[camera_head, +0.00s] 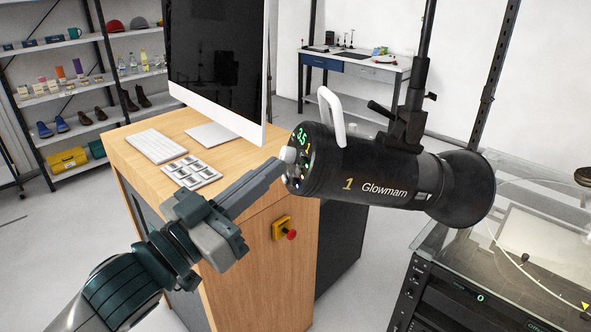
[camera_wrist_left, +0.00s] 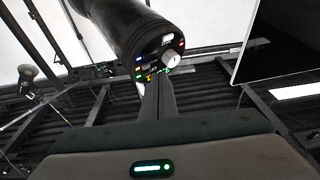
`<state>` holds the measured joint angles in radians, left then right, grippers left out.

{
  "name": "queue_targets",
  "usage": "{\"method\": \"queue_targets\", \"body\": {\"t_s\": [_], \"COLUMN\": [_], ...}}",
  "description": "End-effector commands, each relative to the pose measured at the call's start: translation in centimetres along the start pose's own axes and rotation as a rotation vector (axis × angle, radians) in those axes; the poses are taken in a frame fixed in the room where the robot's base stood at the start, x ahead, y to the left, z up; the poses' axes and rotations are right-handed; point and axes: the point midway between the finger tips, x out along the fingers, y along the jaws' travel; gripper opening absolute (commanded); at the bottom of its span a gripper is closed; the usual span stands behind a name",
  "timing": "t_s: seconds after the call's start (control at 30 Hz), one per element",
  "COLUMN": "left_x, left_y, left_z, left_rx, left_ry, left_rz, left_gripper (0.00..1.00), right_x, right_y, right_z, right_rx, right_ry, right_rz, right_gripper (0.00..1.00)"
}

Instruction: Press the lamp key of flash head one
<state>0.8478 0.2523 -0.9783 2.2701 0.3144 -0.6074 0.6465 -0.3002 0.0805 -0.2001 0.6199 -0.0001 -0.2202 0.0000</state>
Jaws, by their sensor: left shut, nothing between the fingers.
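Flash head one (camera_head: 385,180) is a black cylinder marked "1 Glowmam", hung from a black pole, with a white handle on top. Its rear panel (camera_head: 300,160) carries a green "3.5" readout, a pale knob and small coloured keys. In the left wrist view the panel (camera_wrist_left: 160,58) shows the knob and lit keys; which one is the lamp key is too small to tell. My left gripper (camera_head: 280,163) is shut and empty, its tips at the panel close to the knob. Its fingers (camera_wrist_left: 158,88) partly cover the panel's lower edge; contact cannot be told. My right gripper is not in view.
A wooden cabinet (camera_head: 262,230) with a monitor (camera_head: 218,60), keyboard (camera_head: 157,144) and keypad tray (camera_head: 192,172) stands behind my left arm. A red stop button (camera_head: 291,235) is on its side. A glass-topped turntable (camera_head: 520,255) is at the right.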

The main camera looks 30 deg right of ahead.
Motion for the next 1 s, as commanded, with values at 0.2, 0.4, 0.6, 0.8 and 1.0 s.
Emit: {"method": "queue_targets", "body": {"t_s": [0.2, 0.4, 0.6, 0.8, 1.0], "left_x": [0.0, 0.01, 0.29, 0.62, 0.63], "left_y": [0.0, 0.01, 0.24, 0.49, 0.49], "left_z": [0.0, 0.0, 0.15, 0.38, 0.44], "left_rx": [0.0, 0.0, -0.002, 0.0, 0.0], "left_ry": [0.0, 0.0, 0.0, 0.0, 0.0], "left_rz": [0.0, 0.0, 0.001, 0.001, 0.0], "left_gripper": [0.0, 0.0, 0.0, 0.0, 0.0], "right_x": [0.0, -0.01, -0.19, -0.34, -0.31], "right_y": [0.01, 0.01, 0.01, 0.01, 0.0], "right_z": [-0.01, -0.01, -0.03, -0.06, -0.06], "right_rx": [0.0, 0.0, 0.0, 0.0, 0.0], "right_ry": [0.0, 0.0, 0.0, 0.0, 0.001], "right_rz": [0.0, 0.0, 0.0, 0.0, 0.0], "right_gripper": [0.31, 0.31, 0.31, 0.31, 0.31]}}
